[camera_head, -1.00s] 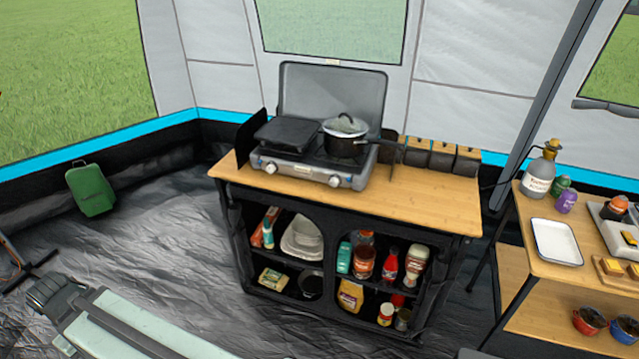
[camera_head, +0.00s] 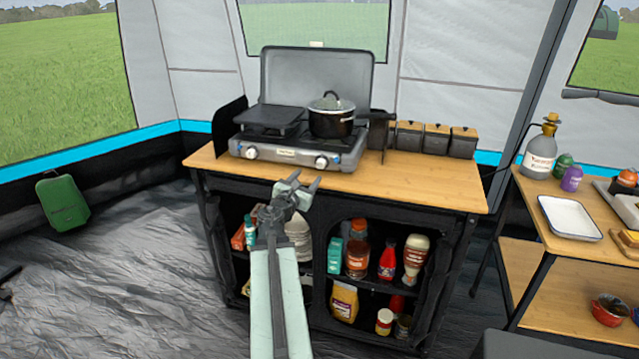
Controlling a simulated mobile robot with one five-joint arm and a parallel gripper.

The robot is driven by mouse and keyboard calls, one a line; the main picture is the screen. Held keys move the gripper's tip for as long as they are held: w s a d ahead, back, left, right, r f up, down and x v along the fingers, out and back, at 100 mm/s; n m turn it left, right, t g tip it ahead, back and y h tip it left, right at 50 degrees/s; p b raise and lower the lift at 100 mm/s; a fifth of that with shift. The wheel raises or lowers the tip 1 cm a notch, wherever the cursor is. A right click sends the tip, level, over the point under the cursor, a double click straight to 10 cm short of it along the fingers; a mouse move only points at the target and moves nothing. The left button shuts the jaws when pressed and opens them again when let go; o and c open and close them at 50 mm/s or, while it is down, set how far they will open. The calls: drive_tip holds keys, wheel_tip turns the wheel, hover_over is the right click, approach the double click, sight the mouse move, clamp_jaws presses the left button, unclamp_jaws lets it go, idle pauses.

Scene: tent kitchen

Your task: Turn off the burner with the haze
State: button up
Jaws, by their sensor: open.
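A two-burner camping stove (camera_head: 284,154) with its lid up stands on the wooden top of the cabinet. A dark flat griddle (camera_head: 270,117) covers its left burner. A black pot (camera_head: 331,122) with a lid stands on the right burner, its handle pointing right. The stove front has a left knob (camera_head: 250,153) and a right knob (camera_head: 321,163). I cannot make out haze over either burner. My gripper (camera_head: 306,181) is open and empty, in front of the cabinet. In the picture it appears just below the right knob, apart from it.
The cabinet's wooden top (camera_head: 420,184) is bare to the right of the stove, with several dark canisters (camera_head: 436,139) at its back. Open shelves below hold bottles and jars. A side table with a white tray (camera_head: 570,218) stands at the right.

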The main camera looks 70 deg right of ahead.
sight(320, 165)
drive_tip(key=shift+n, duration=0.4)
drive_tip(key=d, duration=0.5)
drive_tip(key=s+d, duration=0.1)
drive_tip(key=d, duration=0.2)
drive_tip(key=shift+d+r, duration=0.1)
drive_tip(key=shift+d, duration=0.2)
drive_tip(key=shift+a, duration=0.1)
drive_tip(key=shift+c, duration=0.3)
